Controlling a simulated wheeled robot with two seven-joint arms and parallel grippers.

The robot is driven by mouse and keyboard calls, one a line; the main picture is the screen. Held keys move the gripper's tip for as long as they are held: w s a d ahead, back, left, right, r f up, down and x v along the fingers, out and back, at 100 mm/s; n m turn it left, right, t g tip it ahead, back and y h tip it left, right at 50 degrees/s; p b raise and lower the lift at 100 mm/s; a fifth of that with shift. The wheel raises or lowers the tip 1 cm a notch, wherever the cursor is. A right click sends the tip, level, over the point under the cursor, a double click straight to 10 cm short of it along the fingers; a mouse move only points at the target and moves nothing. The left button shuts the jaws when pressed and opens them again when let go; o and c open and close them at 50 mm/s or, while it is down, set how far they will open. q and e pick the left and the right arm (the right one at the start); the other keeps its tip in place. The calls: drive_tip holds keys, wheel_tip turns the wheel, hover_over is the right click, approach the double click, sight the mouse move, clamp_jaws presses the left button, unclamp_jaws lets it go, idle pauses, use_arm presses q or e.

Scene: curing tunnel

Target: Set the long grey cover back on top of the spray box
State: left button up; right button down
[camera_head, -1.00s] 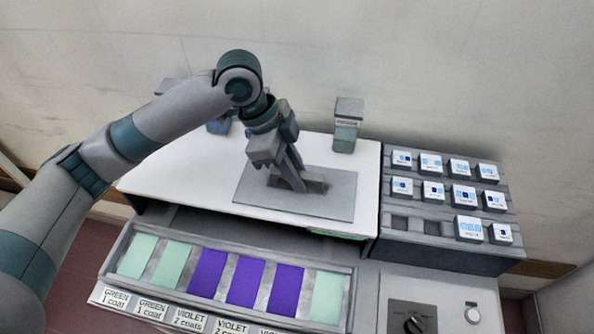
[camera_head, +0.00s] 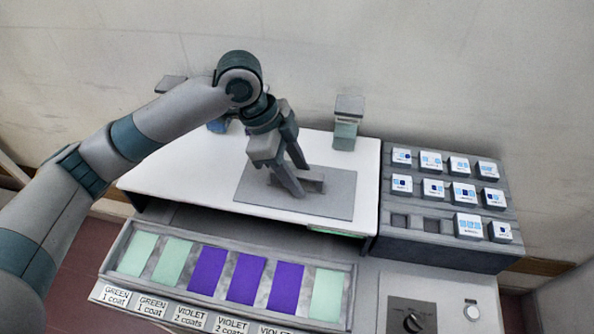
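The long grey cover (camera_head: 335,206) lies flat on the white top of the spray box (camera_head: 190,172), with a raised grey handle (camera_head: 313,184) near its middle. My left gripper (camera_head: 301,180) is just above the cover, beside the handle's left end. Its two fingers are apart with a gap between them, and it appears to hold nothing. The gripper hides part of the cover and the handle's left end. My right gripper is not in view.
A rack of labelled blocks (camera_head: 440,190) stands at right. A tray of green and violet panels (camera_head: 246,278) and a control panel with a knob (camera_head: 411,318) are in front. A bluish container is partly hidden behind my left arm.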

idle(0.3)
use_arm(q)
drive_tip(key=shift+w+a+r, duration=0.1)
drive_tip(key=shift+a+r, duration=0.1)
drive_tip(key=shift+r, duration=0.2)
drive_tip(key=b+v, duration=0.3)
drive_tip(key=v, duration=1.3)
drive_tip(key=shift+r+b, duration=0.3)
